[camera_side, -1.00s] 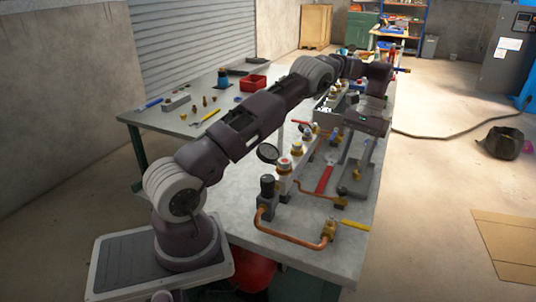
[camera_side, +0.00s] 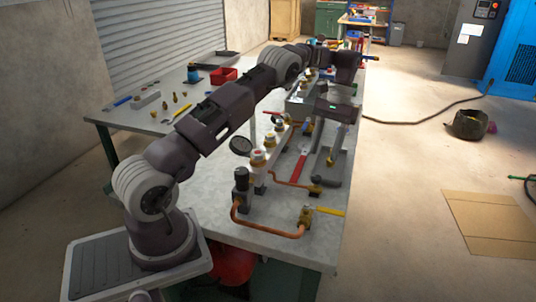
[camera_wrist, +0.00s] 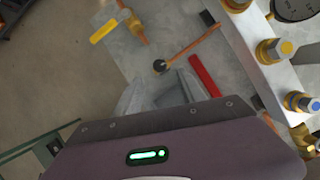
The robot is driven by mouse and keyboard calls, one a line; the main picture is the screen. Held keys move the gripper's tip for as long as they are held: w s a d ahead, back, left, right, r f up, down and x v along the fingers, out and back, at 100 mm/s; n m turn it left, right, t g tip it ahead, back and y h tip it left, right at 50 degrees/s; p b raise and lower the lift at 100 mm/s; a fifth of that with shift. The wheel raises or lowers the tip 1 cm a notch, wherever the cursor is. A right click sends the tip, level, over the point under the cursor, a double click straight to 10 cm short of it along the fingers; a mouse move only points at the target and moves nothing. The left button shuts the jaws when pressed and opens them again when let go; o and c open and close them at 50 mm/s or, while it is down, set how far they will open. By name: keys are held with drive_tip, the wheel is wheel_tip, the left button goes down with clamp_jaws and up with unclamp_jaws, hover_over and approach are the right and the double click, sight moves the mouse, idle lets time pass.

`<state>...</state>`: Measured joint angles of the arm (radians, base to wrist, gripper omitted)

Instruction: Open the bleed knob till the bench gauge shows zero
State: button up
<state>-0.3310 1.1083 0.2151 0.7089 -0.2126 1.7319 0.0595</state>
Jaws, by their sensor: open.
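The round dark gauge (camera_side: 241,146) stands at the left of the pale manifold bar (camera_side: 283,143); its reading is too small to tell. The gauge (camera_wrist: 296,6) is cut off at the top right in the wrist view. A thin copper tube (camera_wrist: 194,43) ends at a small dark round fitting (camera_wrist: 159,66). I cannot tell whether that is the bleed knob. My gripper (camera_side: 322,172) is open and points down over the bench, right of the manifold. Its grey fingers (camera_wrist: 158,90) show in the wrist view near the dark fitting, with nothing visibly held.
A yellow-handled valve (camera_side: 307,212) with a thick copper pipe (camera_side: 268,231) stands at the front. A red handle (camera_side: 299,164) lies between manifold and gripper. Several capped fittings line the manifold. Loose fittings and a red bin (camera_side: 223,75) occupy the left bench.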

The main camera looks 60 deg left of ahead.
drive_tip(key=n, duration=0.1)
drive_tip(key=n+t+y, duration=0.3)
drive_tip(key=n+y, duration=0.4)
drive_tip(key=n, duration=0.5)
approach(317, 176)
drive_tip(key=x, duration=0.8)
drive_tip(key=shift+s, duration=0.15)
clamp_jaws()
